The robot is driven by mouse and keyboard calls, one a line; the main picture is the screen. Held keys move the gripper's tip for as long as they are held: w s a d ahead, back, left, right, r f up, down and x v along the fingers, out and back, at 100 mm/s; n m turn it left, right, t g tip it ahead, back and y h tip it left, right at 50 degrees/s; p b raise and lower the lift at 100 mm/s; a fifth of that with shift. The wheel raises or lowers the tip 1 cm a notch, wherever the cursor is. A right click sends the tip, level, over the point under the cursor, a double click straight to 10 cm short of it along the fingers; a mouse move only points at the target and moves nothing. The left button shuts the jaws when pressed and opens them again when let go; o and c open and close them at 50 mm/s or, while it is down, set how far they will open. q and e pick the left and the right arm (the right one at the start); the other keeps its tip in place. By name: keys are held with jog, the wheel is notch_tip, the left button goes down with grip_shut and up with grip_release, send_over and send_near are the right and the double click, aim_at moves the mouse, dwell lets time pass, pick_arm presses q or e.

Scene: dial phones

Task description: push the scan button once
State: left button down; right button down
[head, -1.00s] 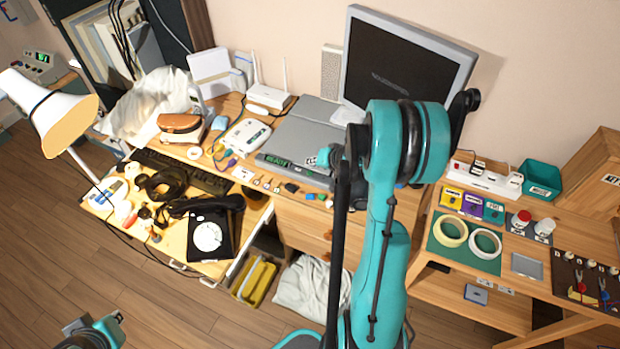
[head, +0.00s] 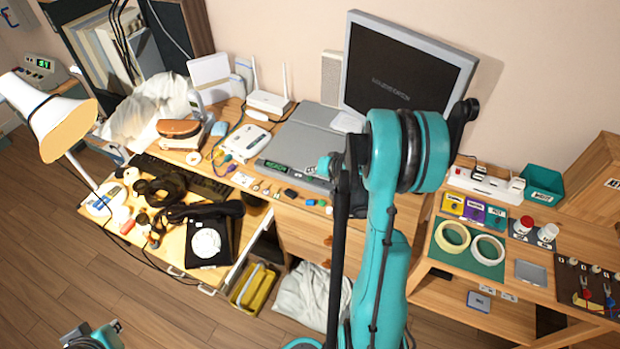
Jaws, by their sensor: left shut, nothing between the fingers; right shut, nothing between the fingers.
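A flat grey scanner-like device (head: 307,130) lies on the desk below the monitor, with a small lit green display (head: 277,167) on its front edge. I cannot make out a scan button; it is too small or hidden. My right arm rises through the middle of the view and covers the device's right side. My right gripper (head: 326,166) is shut by the device's front right corner, mostly hidden behind my arm; I cannot tell whether it touches. My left gripper (head: 92,336) is shut and partly in view at the bottom left, away from the desk, above the floor.
A monitor (head: 408,75) stands behind the device, and a white router (head: 268,102) is to its left. Small parts lie along the desk's front edge. A black dial phone (head: 209,240) rests on the pulled-out tray. A side table with tape rolls (head: 452,237) is at right.

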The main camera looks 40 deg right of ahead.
aim_at(312, 179)
dwell(0.6)
jog(key=shift+f+b, duration=0.45)
jog(key=shift+b, duration=0.1)
jog(key=shift+f+b, duration=0.35)
jog(key=shift+b, duration=0.05)
dwell(0.4)
jog(key=shift+r, duration=0.1)
jog(key=shift+r+p, duration=0.6)
jog(key=shift+r, duration=0.15)
jog(key=shift+r+p, duration=1.85)
jog(key=shift+r, duration=0.65)
